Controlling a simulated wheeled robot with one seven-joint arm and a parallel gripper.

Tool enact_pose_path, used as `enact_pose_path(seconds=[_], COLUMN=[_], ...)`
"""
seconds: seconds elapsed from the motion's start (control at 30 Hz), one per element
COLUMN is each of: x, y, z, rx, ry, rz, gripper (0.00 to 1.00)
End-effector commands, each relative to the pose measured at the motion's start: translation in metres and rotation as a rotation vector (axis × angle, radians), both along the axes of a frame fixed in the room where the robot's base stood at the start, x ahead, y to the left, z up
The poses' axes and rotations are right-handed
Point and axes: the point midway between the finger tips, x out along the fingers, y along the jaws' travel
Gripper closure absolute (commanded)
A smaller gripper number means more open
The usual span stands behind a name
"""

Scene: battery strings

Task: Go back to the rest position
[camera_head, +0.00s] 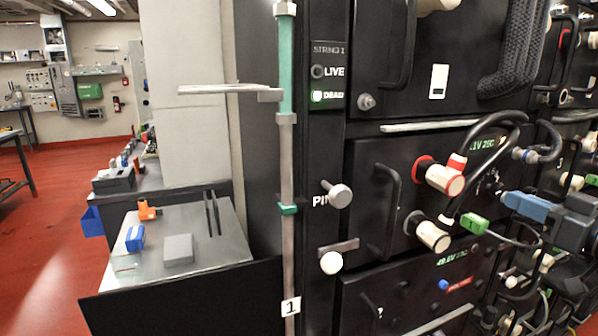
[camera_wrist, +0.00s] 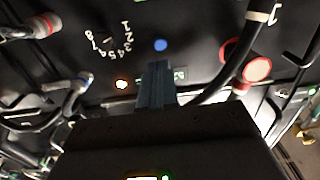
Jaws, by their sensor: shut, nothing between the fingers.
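My gripper (camera_head: 510,200) is at the right of the head view, in front of the battery rack (camera_head: 370,160). Its blue fingers are shut together with nothing between them and point left toward the connectors. A cable plug with a red collar (camera_head: 445,178) and a cream plug (camera_head: 432,236) sit left of the gripper. Whether the fingertips touch anything, I cannot tell.
A green connector (camera_head: 474,223) on a cable is close to the fingers. Black cables loop around this side. A pole with a flat lever (camera_head: 230,89) stands left of the rack. A side table (camera_head: 215,255) holds small blocks. Red floor (camera_head: 45,250) is open at far left.

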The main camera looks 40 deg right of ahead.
Motion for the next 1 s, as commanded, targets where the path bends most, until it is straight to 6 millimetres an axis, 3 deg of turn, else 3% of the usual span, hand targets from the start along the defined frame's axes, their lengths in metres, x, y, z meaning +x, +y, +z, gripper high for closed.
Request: enact_pose_path(seconds=[0.17,0.27,0.37,0.5,0.67,0.87,1.0], x=[0.004,0.016,0.033,0.049,0.050,0.027,-0.003], y=[0.004,0.017,0.042,0.089,0.143,0.216,0.262], z=[-0.005,-0.023,-0.053,-0.099,-0.144,-0.191,-0.211], rx=[0.015,0.064,0.140,0.244,0.317,0.351,0.331], ry=[-0.001,-0.004,-0.002,0.021,0.062,0.137,0.188], rz=[-0.001,-0.011,-0.033,-0.073,-0.112,-0.139,-0.133], gripper=[1.00,1.00,1.00,1.00,1.00,1.00,1.00])
